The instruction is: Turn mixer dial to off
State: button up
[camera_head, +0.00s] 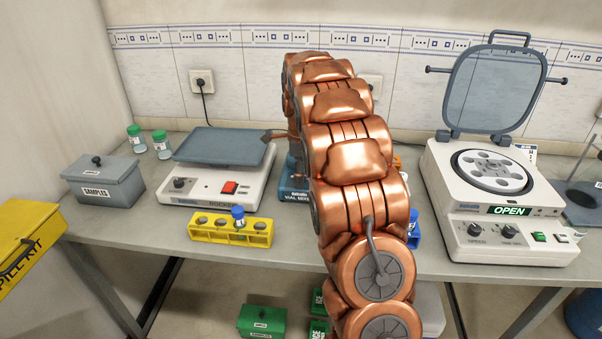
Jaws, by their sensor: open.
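The vial mixer (293,188) is a blue device on the bench, mostly hidden behind my copper arm. Only its left part and part of its label show. Its dial is hidden, so its setting cannot be seen. My arm rises from the bottom centre, and its far end lies behind its own links. My gripper cannot be made out. A small dark copper piece shows left of the arm, by the rocker's edge; I cannot tell what it is.
Left of the mixer stand a rocker (215,185) and a yellow vial rack (230,229). A grey samples box (104,182) is farther left. Bare bench (150,225) shows at front left.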

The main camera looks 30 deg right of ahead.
grip_shut()
dwell(0.5)
jog(key=shift+n, duration=0.3)
jog(key=n+b, duration=0.2)
jog(key=n, duration=0.2)
jog(key=shift+n+b, duration=0.65)
jog(key=shift+n, duration=1.45)
grip_release()
